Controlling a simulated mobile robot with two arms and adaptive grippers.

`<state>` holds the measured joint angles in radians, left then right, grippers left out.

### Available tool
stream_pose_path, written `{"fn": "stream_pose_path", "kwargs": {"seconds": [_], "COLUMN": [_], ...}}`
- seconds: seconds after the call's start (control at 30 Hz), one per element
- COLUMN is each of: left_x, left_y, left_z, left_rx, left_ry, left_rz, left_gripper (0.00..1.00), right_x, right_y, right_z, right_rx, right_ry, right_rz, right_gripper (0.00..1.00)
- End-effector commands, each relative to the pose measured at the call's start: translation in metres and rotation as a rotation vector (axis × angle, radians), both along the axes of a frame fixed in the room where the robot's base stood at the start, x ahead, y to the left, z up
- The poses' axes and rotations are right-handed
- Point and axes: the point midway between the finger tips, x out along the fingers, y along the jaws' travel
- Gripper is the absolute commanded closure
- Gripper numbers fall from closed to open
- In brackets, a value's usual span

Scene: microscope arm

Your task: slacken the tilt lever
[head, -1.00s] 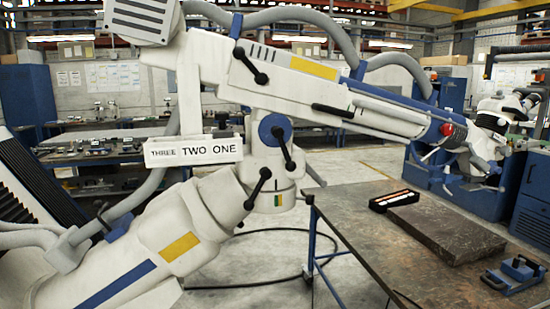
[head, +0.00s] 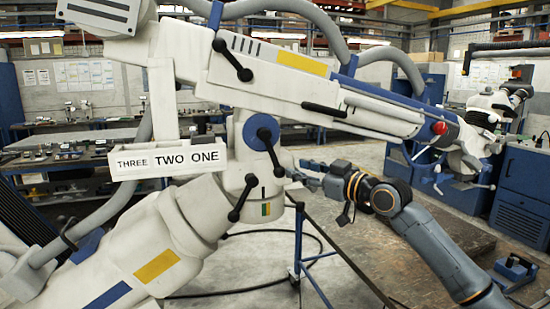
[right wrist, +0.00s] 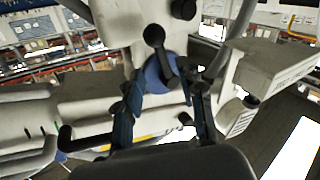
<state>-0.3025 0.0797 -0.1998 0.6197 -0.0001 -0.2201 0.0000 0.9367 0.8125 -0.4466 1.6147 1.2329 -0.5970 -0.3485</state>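The white microscope arm (head: 330,95) fills the middle of the head view. Its blue round hub (head: 262,132) carries a black ball-ended lever (head: 272,153), probably the tilt lever. Other black levers sit above it (head: 232,60) and below it (head: 243,198). My right gripper (head: 304,172) is just right of the hub lever, fingers towards it. In the right wrist view my right gripper (right wrist: 168,85) is open, with the blue hub (right wrist: 160,75) and black lever (right wrist: 155,45) showing between and beyond its fingers. Contact cannot be told. My left gripper is not in view.
A sign plate reading THREE TWO ONE (head: 170,161) is fixed left of the hub. A red knob (head: 439,128) and the microscope head (head: 485,125) are at the right.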

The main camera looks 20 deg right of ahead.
Motion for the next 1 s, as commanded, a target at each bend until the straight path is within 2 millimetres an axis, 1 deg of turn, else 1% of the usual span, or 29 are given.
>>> {"fn": "stream_pose_path", "kwargs": {"seconds": [0.03, 0.2, 0.4, 0.6, 0.87, 0.97, 1.0], "left_x": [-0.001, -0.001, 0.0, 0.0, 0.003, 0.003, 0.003], "left_y": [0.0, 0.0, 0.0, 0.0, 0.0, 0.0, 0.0], "left_z": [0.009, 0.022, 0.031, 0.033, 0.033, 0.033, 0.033], "left_rx": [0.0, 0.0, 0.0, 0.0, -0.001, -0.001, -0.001], "left_ry": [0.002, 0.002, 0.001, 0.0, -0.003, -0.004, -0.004], "left_rz": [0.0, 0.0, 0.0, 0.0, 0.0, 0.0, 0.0], "left_gripper": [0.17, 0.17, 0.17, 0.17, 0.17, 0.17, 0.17], "right_x": [0.011, 0.043, 0.069, 0.079, 0.08, 0.08, 0.08], "right_y": [0.008, 0.024, 0.037, 0.042, 0.042, 0.042, 0.042], "right_z": [0.006, 0.005, 0.003, 0.0, 0.0, 0.0, 0.0], "right_rx": [0.002, 0.004, 0.001, 0.001, -0.001, -0.001, -0.001], "right_ry": [0.0, 0.001, -0.001, 0.0, -0.001, -0.001, -0.001], "right_rz": [0.003, 0.001, -0.001, -0.001, -0.001, -0.001, -0.001], "right_gripper": [0.62, 0.62, 0.62, 0.62, 0.62, 0.8, 0.88]}}
